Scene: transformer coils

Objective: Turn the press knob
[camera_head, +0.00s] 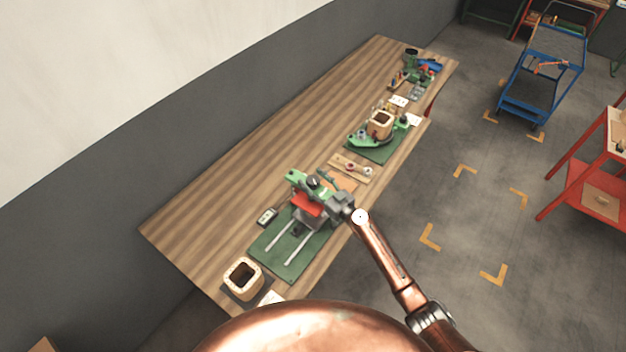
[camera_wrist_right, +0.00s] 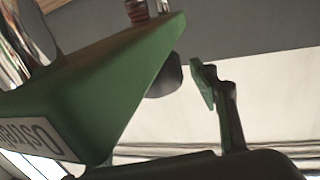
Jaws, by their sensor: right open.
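The press (camera_head: 300,187) stands on a green mat on the long wooden table, with a green top, a red block below it and two pale rods toward the front. My right gripper (camera_head: 328,197) is open at the right side of the press top, close to a small dark round part that looks like the knob (camera_head: 313,182). In the right wrist view the green press body (camera_wrist_right: 100,85) fills the left, and one gripper finger (camera_wrist_right: 228,105) stands right of it. A dark rounded part shows between them; I cannot tell whether it is the knob. My left gripper is out of view.
A wooden square coil frame (camera_head: 243,277) sits at the table's near end. Farther along are a wooden strip (camera_head: 350,168) and a green fixture with another coil frame (camera_head: 380,124). A blue cart (camera_head: 540,75) and red rack (camera_head: 597,200) stand on the floor at right.

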